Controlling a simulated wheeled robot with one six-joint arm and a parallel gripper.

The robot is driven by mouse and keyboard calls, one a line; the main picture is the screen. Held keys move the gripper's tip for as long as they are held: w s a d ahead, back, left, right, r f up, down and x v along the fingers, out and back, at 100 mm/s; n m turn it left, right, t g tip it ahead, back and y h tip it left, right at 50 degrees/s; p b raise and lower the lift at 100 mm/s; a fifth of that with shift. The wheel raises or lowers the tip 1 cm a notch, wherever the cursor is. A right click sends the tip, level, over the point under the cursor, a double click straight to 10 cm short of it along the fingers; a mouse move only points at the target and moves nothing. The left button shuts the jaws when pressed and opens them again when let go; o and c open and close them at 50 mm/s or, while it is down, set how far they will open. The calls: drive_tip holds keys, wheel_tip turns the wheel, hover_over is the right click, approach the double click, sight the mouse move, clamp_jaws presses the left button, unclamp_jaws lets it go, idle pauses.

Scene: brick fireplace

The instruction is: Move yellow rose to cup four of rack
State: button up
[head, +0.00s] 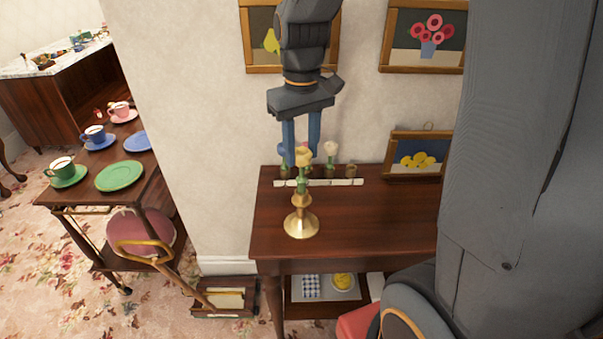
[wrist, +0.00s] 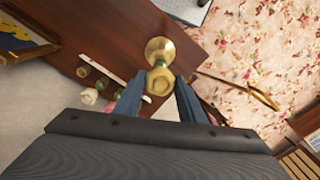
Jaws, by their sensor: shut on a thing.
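The yellow rose (head: 304,157) has a pale yellow bloom and a green stem. It stands upright in line with the brass candlestick (head: 300,222), and I cannot tell whether its stem is still seated in it. My gripper (head: 301,152) points down with its blue fingers shut on the rose. In the wrist view the rose (wrist: 160,82) lies between the fingertips, with the candlestick's round base (wrist: 159,48) beyond it. The rack (head: 345,182) is behind, a row of small cups with a white front strip. A white rose (head: 331,148) stands in it; some cups are partly hidden.
The dark wooden table (head: 385,225) is clear at the front right. A framed lemon picture (head: 420,152) leans at its back right. Framed pictures (head: 424,36) hang on the wall behind. A tea trolley with a green plate (head: 119,176) and cups stands at the left.

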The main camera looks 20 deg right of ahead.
drive_tip(key=shift+r+p, duration=0.35)
drive_tip(key=shift+r+p, duration=0.75)
drive_tip(key=shift+f, duration=0.1)
idle(1.0)
